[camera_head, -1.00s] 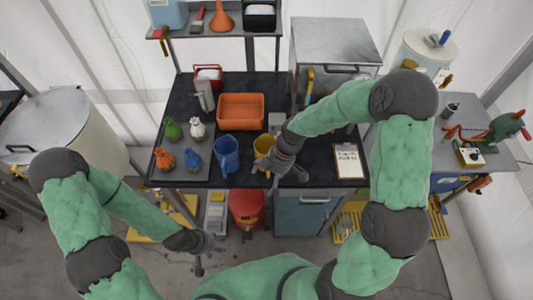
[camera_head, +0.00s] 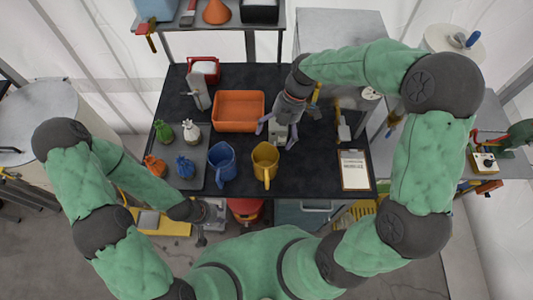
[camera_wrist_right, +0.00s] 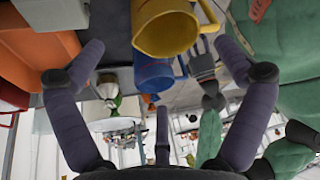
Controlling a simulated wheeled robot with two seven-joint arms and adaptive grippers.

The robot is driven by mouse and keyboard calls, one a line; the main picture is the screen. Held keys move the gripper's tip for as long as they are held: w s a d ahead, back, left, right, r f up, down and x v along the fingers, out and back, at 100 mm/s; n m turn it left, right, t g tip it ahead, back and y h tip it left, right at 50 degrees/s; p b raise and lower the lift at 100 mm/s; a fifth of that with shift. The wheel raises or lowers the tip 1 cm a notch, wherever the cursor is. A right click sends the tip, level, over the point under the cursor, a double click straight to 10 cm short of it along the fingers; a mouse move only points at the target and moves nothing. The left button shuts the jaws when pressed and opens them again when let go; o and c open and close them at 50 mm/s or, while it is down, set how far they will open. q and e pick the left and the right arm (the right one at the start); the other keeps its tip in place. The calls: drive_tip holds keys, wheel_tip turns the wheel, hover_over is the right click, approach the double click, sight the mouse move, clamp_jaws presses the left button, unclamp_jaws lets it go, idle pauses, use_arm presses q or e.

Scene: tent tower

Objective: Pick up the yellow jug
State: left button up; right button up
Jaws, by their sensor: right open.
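The yellow jug (camera_head: 265,163) stands upright on the black worktop, its handle toward me. In the right wrist view the yellow jug (camera_wrist_right: 165,28) shows at the top, between and beyond the spread fingers. My right gripper (camera_head: 278,135) is open and empty, just behind and right of the jug, apart from it; its fingers also show open in the wrist view (camera_wrist_right: 162,55). My left gripper (camera_head: 203,216) is low at the front left, off the worktop and away from the jug; its fingers are too unclear to read.
A blue jug (camera_head: 222,164) stands close left of the yellow one. An orange bin (camera_head: 239,111) is behind them. A grey tray (camera_head: 200,140) with small coloured bags is at left. A clipboard (camera_head: 354,170) lies at right, with bare worktop between it and the jug.

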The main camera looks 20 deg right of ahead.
sight(267, 154)
drive_tip(key=x, duration=0.4)
drive_tip(key=shift+s+a+r, duration=0.1)
drive_tip(key=shift+s, duration=0.25)
drive_tip(key=shift+w+a+f, duration=0.1)
drive_tip(key=shift+a+f, duration=0.05)
drive_tip(key=shift+f, duration=0.4)
drive_tip(key=x, duration=0.4)
drive_tip(key=shift+s+a+r, duration=0.1)
drive_tip(key=shift+s+r, duration=0.05)
drive_tip(key=shift+s, duration=0.2)
drive_tip(key=shift+a+f, duration=0.2)
drive_tip(key=shift+f, duration=0.4)
drive_tip(key=shift+c, duration=0.3)
drive_tip(key=c, duration=1.2)
drive_tip(key=shift+r, duration=0.1)
